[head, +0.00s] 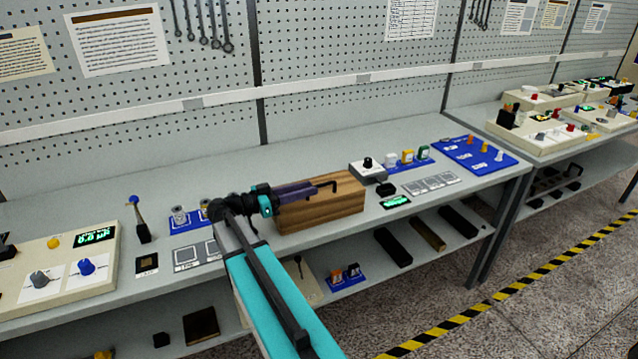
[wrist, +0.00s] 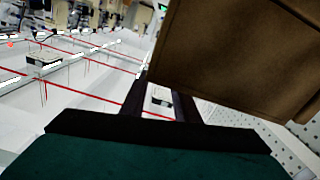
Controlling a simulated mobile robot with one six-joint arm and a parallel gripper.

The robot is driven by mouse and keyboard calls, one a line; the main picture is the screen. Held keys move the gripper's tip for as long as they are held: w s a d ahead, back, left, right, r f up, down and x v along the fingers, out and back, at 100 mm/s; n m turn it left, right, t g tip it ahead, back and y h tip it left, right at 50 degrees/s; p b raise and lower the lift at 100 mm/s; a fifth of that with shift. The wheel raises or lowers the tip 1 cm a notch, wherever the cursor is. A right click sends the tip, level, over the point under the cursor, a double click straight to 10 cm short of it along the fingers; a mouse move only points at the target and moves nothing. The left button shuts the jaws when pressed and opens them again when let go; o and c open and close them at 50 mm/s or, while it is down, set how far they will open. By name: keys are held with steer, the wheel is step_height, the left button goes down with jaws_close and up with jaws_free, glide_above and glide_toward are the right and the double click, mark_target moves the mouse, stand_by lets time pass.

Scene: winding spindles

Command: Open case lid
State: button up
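The case appears to be the brown wooden box (head: 345,208) on the bench, just behind and beside my gripper in the head view. Its lid looks shut, but my gripper and arm hide part of its top and left side. In the wrist view a large brown wooden face (wrist: 235,60) fills the upper right, very close, with a dark line across its upper right part. My gripper (head: 326,187) is at the case's upper front in the head view. In the wrist view its two dark fingers (wrist: 161,95) stand apart with an empty gap; whether they touch the case I cannot tell.
A white box with a black knob (head: 367,171) stands right of the case, with a small green display (head: 396,202) in front. A panel with a blue knob (head: 70,272) is at the left. A lower shelf holds dark bars (head: 393,247). The bench behind the case is clear.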

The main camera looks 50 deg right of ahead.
steer(key=shift+p+x, duration=0.6)
steer(key=shift+x, duration=1.65)
jaws_close()
